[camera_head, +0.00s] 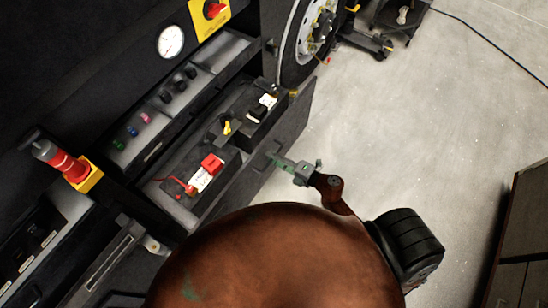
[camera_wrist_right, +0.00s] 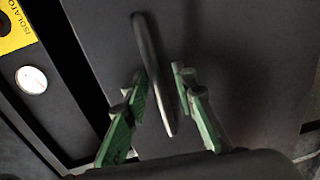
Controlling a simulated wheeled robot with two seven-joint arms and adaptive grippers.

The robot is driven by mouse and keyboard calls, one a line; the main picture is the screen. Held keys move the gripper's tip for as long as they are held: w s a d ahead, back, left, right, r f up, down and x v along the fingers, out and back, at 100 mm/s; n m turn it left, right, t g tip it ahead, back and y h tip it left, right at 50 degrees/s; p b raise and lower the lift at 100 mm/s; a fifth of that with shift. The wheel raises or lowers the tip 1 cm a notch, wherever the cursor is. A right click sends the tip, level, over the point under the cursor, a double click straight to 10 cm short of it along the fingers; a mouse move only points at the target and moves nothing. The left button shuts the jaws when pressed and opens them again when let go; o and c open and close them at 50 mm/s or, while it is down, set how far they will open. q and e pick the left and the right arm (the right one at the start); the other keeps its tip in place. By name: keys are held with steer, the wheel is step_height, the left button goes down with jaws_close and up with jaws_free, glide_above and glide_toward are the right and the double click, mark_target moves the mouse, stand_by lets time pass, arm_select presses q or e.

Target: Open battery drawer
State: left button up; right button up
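The battery drawer (camera_head: 292,138) stands out from the dark coach side, with its inside showing from above. A battery with a red terminal cover (camera_head: 212,163) and another with a yellow-and-black top (camera_head: 264,103) sit in it. My right gripper (camera_head: 277,159) is at the outer face of the drawer front. In the right wrist view, the drawer's bar handle (camera_wrist_right: 150,60) runs between the green-padded fingers of the right gripper (camera_wrist_right: 160,88). The fingers are apart, with a visible gap on each side of the handle. My left gripper is not in view.
A red-and-yellow switch (camera_head: 72,170), a round gauge (camera_head: 171,41) and a yellow isolator plate (camera_head: 209,14) are on the coach side. A wheel (camera_head: 308,32) is beyond the drawer. A brown cabinet (camera_head: 522,245) stands at right. The grey floor (camera_head: 420,130) between is clear.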

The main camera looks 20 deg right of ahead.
steer(key=v, duration=1.2)
stand_by(0.5)
steer(key=d+f+m+h, duration=0.3)
steer(key=d+f+m, duration=0.1)
steer(key=f, duration=0.4)
steer(key=d+f+m+h, duration=0.2)
steer(key=d+f+m, duration=0.25)
steer(key=f, duration=0.45)
steer(key=s+d+f+m+g+h, duration=0.1)
steer(key=s+d+f+m+g, duration=0.2)
steer(key=f, duration=0.5)
steer(key=s+f+m+g+h, duration=0.1)
steer(key=s+f+m+h, duration=0.1)
steer(key=s+f+m, duration=0.45)
steer(key=s+a+f+m+g, duration=0.2)
steer(key=s+f+g, duration=0.2)
steer(key=s+f, duration=0.5)
steer(key=s+a+f+m+g, duration=0.2)
steer(key=s+f, duration=0.8)
steer(key=s, duration=0.7)
steer(key=m+g, duration=0.1)
steer(key=g, duration=0.1)
steer(key=shift+f+g, duration=0.2)
steer(key=shift+g, duration=0.1)
steer(key=shift+s+a, duration=0.1)
steer(key=shift+a, duration=0.05)
